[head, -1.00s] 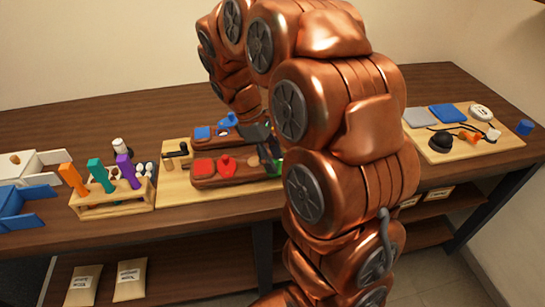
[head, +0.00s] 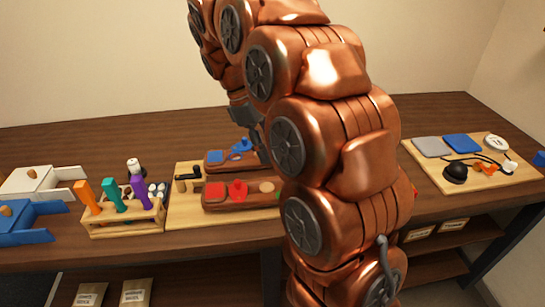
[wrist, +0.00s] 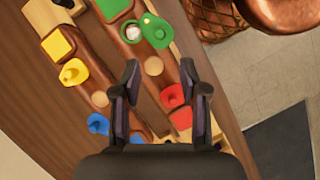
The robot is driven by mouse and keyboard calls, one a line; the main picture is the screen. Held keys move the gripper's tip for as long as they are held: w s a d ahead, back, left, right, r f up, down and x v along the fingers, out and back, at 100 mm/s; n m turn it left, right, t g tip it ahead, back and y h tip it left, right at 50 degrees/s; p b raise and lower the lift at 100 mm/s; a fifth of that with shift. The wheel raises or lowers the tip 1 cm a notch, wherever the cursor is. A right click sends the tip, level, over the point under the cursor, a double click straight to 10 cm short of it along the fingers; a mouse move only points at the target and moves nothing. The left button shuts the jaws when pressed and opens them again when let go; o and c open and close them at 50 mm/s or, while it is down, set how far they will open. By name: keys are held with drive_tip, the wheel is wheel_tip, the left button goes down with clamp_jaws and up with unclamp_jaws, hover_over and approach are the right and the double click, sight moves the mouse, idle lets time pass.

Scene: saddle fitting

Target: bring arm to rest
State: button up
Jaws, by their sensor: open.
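My copper arm crosses the middle of the head view and hides part of the bench. My gripper (wrist: 163,85) is open and empty in the wrist view, its two dark fingers apart above the wooden boards. In the head view the gripper is partly hidden behind the arm. Below it are dark wooden bars with coloured pieces: a red knobbed piece (wrist: 172,96), a yellow one (wrist: 74,72), a green one (wrist: 156,32) and a blue one (wrist: 98,124). In the head view the red piece (head: 238,190) and the blue piece (head: 242,145) show left of the arm.
A rack (head: 125,220) with orange, teal and purple handles stands on the left. White and blue boxes (head: 30,222) are at the far left. A light board (head: 440,177) with a grey pad, a blue pad and cables lies on the right. The bench back is clear.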

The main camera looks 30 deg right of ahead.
drive_tip(key=shift+w+a+r, duration=0.1)
drive_tip(key=shift+a+r, duration=0.05)
drive_tip(key=shift+r, duration=0.25)
idle(0.3)
drive_tip(key=s+a+f+m+y+p, duration=0.1)
drive_tip(key=s+a+f+m, duration=0.1)
drive_tip(key=s, duration=0.6)
drive_tip(key=s+a+f+m+t+y+p, duration=0.1)
drive_tip(key=s+a+f+m, duration=0.2)
drive_tip(key=s, duration=0.5)
drive_tip(key=s+a+f+m+p, duration=0.1)
drive_tip(key=s+a+f+m, duration=0.1)
drive_tip(key=s+a, duration=0.3)
drive_tip(key=s+f, duration=0.1)
drive_tip(key=s, duration=0.2)
drive_tip(key=shift+s+m+t+y, duration=0.25)
drive_tip(key=shift+m+t+y, duration=0.05)
drive_tip(key=shift+t+y, duration=0.1)
